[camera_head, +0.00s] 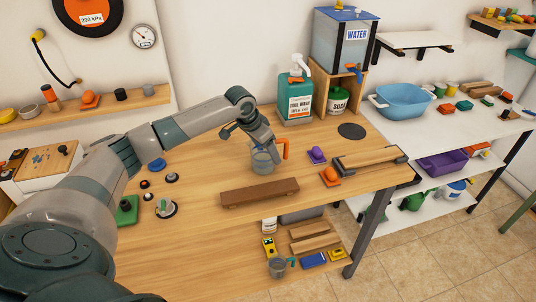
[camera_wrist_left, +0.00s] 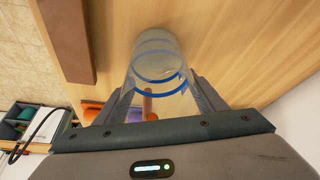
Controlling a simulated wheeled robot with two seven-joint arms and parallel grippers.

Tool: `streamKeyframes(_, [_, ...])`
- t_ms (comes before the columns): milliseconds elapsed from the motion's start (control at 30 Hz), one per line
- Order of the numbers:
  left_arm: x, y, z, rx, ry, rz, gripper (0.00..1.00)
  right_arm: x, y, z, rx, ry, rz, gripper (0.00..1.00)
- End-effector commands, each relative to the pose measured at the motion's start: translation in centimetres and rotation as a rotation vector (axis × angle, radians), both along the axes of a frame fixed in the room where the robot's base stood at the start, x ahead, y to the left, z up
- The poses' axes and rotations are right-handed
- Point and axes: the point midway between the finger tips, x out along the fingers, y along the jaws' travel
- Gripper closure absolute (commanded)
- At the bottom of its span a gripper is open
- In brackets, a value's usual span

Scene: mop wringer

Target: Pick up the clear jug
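The clear jug (camera_head: 265,161) with an orange handle stands upright on the wooden workbench, near its middle. My left gripper (camera_head: 262,149) is at the jug from above, its fingers on either side of the wall. In the left wrist view the clear jug (camera_wrist_left: 158,60), with blue bands, lies between the two fingers of my left gripper (camera_wrist_left: 162,88). The fingertips look close against its sides, but I cannot tell whether they press on it. The handle is on the jug's right side in the head view. My right gripper is not in view.
A brown wooden bar (camera_head: 259,192) lies in front of the jug. A purple knob (camera_head: 316,155) and an orange knob (camera_head: 330,176) stand to its right. A green hand-wash bottle (camera_head: 296,100) stands behind it. Small dark knobs (camera_head: 171,178) are at the left.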

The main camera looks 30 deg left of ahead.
Motion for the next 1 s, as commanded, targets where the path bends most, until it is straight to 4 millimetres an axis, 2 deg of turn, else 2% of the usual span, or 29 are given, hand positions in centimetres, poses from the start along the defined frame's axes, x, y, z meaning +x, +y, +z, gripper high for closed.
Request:
streamKeyframes(467, [0.0, 0.0, 0.6, 0.000, -0.001, 0.000, 0.58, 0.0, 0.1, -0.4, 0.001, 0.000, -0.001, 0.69])
streamKeyframes(567, [0.1, 0.0, 1.5, 0.000, -0.003, -0.001, 0.58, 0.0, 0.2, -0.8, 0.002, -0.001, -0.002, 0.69])
streamKeyframes(733, [0.2, 0.0, 4.1, 0.000, -0.005, -0.001, 0.58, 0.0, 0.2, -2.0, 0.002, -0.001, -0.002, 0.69])
streamKeyframes(1000, [-3.0, -3.8, 6.7, 0.001, -0.004, -0.005, 0.58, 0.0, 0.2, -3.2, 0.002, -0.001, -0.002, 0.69])
